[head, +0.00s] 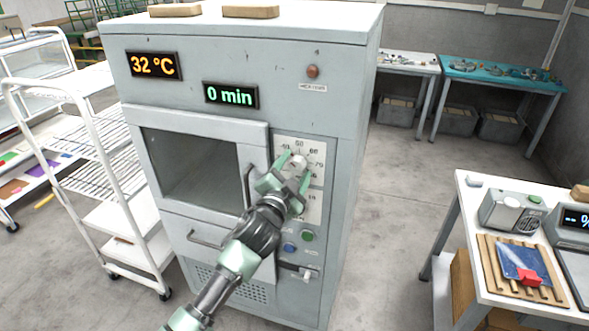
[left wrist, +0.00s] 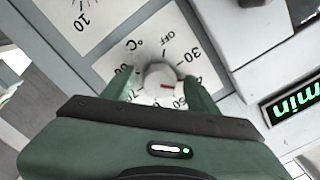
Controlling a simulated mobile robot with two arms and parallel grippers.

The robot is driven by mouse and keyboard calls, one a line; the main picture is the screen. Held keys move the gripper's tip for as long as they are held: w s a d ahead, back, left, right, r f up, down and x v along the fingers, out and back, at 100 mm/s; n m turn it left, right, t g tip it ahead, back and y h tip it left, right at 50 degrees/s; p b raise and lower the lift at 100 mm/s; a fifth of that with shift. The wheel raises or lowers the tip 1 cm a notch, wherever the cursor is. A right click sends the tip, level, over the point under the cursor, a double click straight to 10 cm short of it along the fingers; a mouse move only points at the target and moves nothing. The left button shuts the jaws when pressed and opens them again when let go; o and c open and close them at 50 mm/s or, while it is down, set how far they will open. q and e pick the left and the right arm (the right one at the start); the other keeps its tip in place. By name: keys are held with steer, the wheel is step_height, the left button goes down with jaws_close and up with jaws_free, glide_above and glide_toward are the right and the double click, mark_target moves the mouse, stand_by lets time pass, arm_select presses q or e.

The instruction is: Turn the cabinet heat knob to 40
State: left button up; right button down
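The heat knob (head: 299,161) is a round white knob on the cabinet's (head: 235,50) white dial plate; it also shows in the left wrist view (left wrist: 158,76). My left gripper (head: 296,165) is at the knob with one finger on each side. In the left wrist view its fingers (left wrist: 160,92) look open, with narrow gaps beside the knob. The knob's red mark points right, below the printed 30; the right finger covers part of the scale there. The temperature display (head: 153,66) reads 32 °C. My right gripper is out of view.
A timer display (head: 231,95) reads 0 min. Green (head: 307,236) and blue (head: 290,248) buttons sit below the dials. The cabinet door (head: 195,165) is shut. A white cart (head: 110,190) stands left; a table (head: 540,240) with a scale stands right.

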arm_select(q)
steer(key=shift+s+a+f, duration=0.2)
steer(key=shift+s+a, duration=0.05)
steer(key=shift+s, duration=0.3)
steer(key=b+v, duration=0.2)
steer(key=v, duration=0.4)
steer(key=shift+s+r, duration=0.15)
steer(key=shift+s, duration=0.2)
